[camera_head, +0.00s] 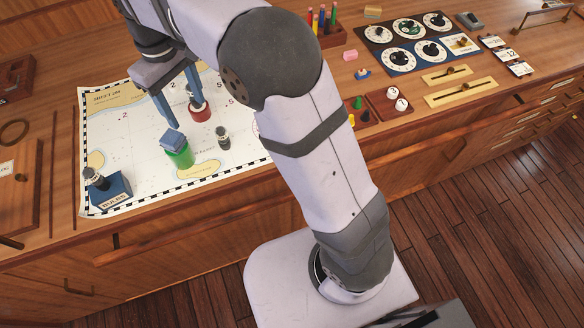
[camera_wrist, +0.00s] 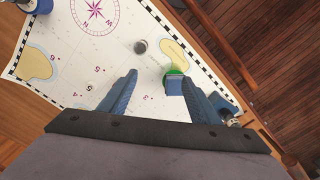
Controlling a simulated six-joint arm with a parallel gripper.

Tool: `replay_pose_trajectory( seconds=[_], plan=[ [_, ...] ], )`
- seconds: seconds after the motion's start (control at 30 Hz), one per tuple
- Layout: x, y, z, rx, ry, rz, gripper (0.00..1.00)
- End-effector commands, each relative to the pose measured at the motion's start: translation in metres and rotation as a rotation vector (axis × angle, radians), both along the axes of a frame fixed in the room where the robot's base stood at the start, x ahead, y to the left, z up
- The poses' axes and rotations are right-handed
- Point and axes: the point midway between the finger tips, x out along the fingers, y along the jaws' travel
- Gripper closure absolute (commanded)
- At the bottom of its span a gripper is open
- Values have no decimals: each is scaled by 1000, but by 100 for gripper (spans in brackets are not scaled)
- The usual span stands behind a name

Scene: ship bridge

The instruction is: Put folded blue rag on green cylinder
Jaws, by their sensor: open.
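The folded blue rag (camera_head: 173,138) lies on top of the green cylinder (camera_head: 181,157), which stands upright on the chart. In the wrist view the rag (camera_wrist: 176,86) shows over the green cylinder (camera_wrist: 174,70), partly hidden by my right-hand finger. My gripper (camera_head: 184,112) is open, with its two blue fingers pointing down just behind and above the rag. In the wrist view its fingertips (camera_wrist: 158,78) are apart, with nothing held between them. I cannot tell whether a finger touches the rag.
A red round object (camera_head: 200,113) stands behind the cylinder, and a small dark piece (camera_head: 222,138) stands to its right. A blue box (camera_head: 111,191) sits at the chart's (camera_head: 125,150) front left corner. Bare chart lies left of the cylinder.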

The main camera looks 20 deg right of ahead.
Motion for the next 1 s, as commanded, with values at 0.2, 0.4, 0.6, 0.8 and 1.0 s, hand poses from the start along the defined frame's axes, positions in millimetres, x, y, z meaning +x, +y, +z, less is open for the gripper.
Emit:
replay_pose_trajectory(
  seconds=[0.2,0.4,0.6,0.8,1.0],
  plan=[
    [-42,-79,-28,0,-2,-205,43],
    [-102,-136,-59,0,-2,-388,43],
    [-160,-171,-89,0,-4,-531,43],
    [-195,-184,-105,0,-3,-605,43],
    [-203,-186,-109,0,-3,-622,43]
  ],
)
